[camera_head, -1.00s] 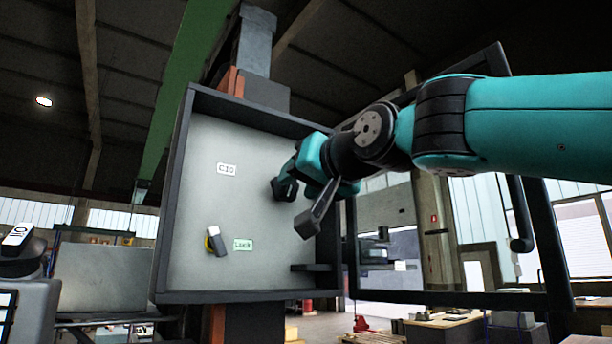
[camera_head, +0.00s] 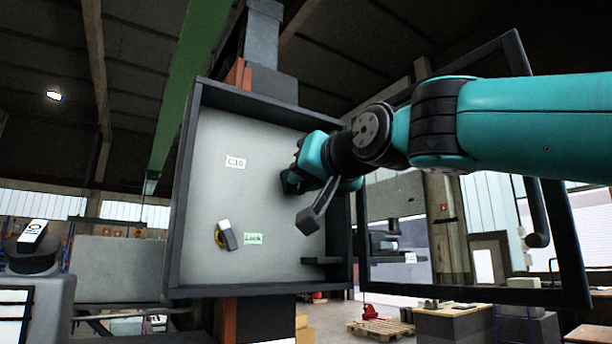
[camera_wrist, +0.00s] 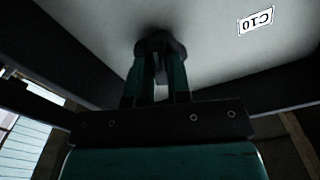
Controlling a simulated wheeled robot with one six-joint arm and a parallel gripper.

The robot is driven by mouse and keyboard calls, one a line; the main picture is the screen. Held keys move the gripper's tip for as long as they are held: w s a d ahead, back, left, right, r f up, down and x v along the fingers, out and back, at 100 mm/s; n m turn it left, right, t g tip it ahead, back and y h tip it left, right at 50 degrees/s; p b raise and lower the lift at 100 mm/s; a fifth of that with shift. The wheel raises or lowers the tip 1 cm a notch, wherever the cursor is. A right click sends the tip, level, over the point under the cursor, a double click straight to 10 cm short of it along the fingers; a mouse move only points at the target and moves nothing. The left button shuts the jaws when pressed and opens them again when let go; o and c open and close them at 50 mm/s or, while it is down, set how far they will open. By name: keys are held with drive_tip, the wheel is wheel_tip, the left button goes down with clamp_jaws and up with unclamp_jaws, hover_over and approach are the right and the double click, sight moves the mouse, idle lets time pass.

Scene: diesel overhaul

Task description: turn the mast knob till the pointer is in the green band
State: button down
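A dark round piece (camera_wrist: 160,42), which looks like the knob, sits on the pale back panel (camera_head: 205,190) of an open box on a mast. My gripper (camera_head: 292,180) reaches into the box from the right, with its tips at the panel. In the wrist view, its two fingers (camera_wrist: 157,62) point at the dark piece with a gap between them. The tips blend into the dark piece, so whether they grip it is unclear. I see no pointer or green band; my gripper and wrist cover part of the panel.
A "C10" label (camera_head: 235,162) is left of my gripper. Below are a grey and yellow piece (camera_head: 227,235) and a green label (camera_head: 254,239). A dark ledge (camera_head: 322,261) is low on the right. The open door frame (camera_head: 555,220) stands behind my arm.

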drive_tip(key=m, duration=0.5)
drive_tip(key=shift+b, duration=0.35)
drive_tip(key=m, duration=0.5)
drive_tip(key=shift+b, duration=0.3)
drive_tip(key=shift+f+m, duration=0.1)
drive_tip(key=shift+m, duration=0.7)
drive_tip(key=c, duration=1.5)
unclamp_jaws()
drive_tip(key=shift+m, duration=0.6)
drive_tip(key=o, duration=0.6)
drive_tip(key=shift+c, duration=0.2)
